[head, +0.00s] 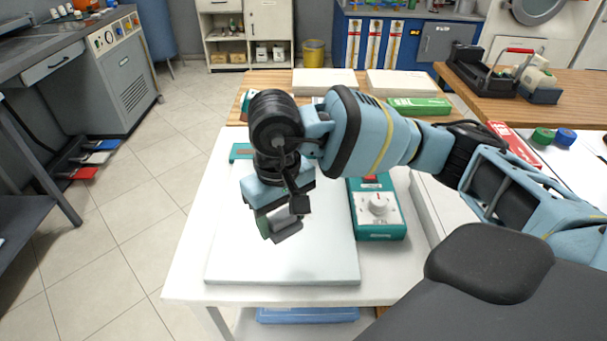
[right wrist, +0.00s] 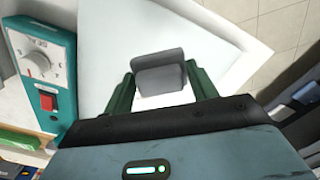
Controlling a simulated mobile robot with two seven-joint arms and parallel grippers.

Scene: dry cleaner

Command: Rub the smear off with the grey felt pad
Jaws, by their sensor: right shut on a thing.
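My right gripper (head: 277,226) is shut on the grey felt pad (head: 287,233), over the white padded board (head: 300,272) on the table. In the right wrist view the pad (right wrist: 158,72) sits between the two green fingers of my gripper (right wrist: 161,88), with the white board (right wrist: 115,45) beyond it. I cannot tell whether the pad touches the board. I see no smear; the arm and pad hide part of the board. My left gripper is not in view.
A teal control box (head: 378,232) with a dial and red switch stands right of the board. A green box (head: 420,106) and pale slabs (head: 325,82) lie behind. A wooden counter (head: 560,92) is at right. Open tiled floor (head: 110,235) is at left.

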